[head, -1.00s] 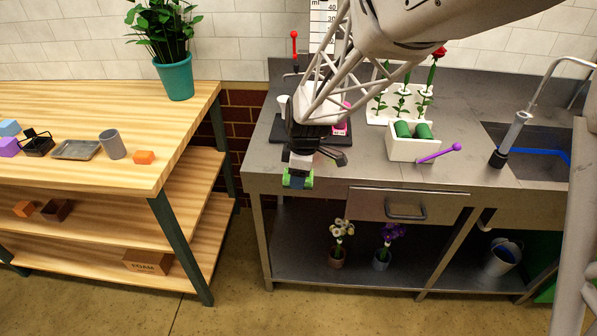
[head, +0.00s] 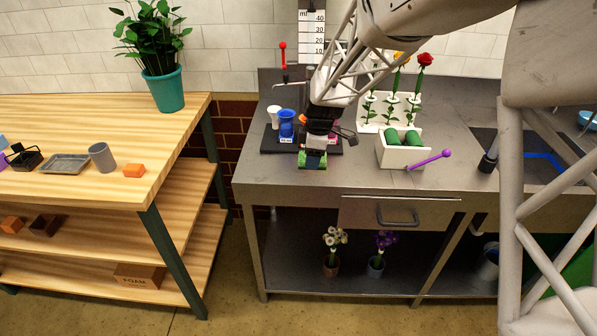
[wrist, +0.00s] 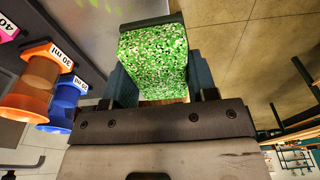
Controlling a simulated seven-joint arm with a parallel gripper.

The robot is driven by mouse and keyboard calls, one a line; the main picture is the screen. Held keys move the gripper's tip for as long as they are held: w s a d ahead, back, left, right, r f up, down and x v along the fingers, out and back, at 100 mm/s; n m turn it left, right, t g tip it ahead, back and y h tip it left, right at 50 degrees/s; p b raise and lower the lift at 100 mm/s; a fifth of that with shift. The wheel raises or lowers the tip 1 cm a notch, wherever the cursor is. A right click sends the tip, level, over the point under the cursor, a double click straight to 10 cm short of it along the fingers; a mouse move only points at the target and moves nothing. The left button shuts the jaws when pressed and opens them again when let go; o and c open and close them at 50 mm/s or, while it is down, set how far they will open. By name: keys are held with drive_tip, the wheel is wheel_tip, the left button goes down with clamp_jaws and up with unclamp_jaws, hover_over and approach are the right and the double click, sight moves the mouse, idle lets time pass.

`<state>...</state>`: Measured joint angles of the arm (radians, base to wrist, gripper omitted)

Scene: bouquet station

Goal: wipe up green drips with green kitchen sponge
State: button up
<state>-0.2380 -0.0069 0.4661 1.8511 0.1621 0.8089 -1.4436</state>
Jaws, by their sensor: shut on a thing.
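My gripper (head: 313,153) is shut on the green kitchen sponge (wrist: 152,62). The sponge is a speckled green block between the jaws, and a bit of it shows in the head view (head: 305,161). The gripper points down over the grey metal counter (head: 270,180), at the front edge of the black mat. I cannot tell whether the sponge touches the counter. In the wrist view, faint green drips (wrist: 62,6) show on the counter, beyond the cups and to the left of the sponge. My arm and the sponge may hide others.
On the black mat (head: 268,143) stand a white cup (head: 273,117) and a blue measuring cup (head: 286,124); an orange one (wrist: 33,80) shows in the wrist view. A white box with green rolls (head: 392,159) and a purple stick (head: 430,159) lie to the right.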

drive_tip(key=w+d+r, duration=0.1)
drive_tip(key=w+d, duration=0.4)
drive_tip(key=w, duration=0.1)
drive_tip(key=shift+f, duration=0.1)
